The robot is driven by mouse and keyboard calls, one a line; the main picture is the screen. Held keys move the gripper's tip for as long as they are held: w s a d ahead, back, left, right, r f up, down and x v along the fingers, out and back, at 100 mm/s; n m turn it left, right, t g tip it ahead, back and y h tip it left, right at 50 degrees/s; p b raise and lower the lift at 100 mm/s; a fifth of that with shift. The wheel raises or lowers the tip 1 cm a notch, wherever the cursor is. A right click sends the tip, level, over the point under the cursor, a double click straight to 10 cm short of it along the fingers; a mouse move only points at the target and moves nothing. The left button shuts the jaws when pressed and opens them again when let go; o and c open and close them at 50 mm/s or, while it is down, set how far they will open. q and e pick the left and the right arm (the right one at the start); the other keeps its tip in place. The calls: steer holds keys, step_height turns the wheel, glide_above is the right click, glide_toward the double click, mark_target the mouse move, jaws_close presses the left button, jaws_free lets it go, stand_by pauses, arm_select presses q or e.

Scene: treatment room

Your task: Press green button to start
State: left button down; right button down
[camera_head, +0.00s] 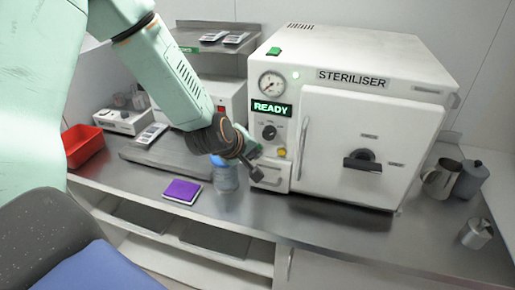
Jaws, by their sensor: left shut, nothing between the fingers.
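The white steriliser (372,110) stands on the steel counter, its door shut. Its front panel has a round gauge (272,84), a lit green READY display (271,109), a dark dial (269,132) and a small yellow-orange button (281,153). A small green light (295,75) shows beside the gauge. My right gripper is out of view.
A red bin (82,145) is at the left. Metal jugs (440,180) and a small cup (476,233) stand at the right. The counter's front strip is clear.

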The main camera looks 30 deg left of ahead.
arm_select(q)
steer(key=shift+w+f, duration=0.1)
stand_by(0.4)
steer(key=shift+w, duration=0.3)
steer(key=shift+w+a, duration=0.1)
steer(key=shift+w, duration=0.05)
stand_by(0.5)
steer(key=shift+s, duration=0.85)
steer(key=shift+s+d, duration=0.1)
steer(key=shift+d, duration=0.1)
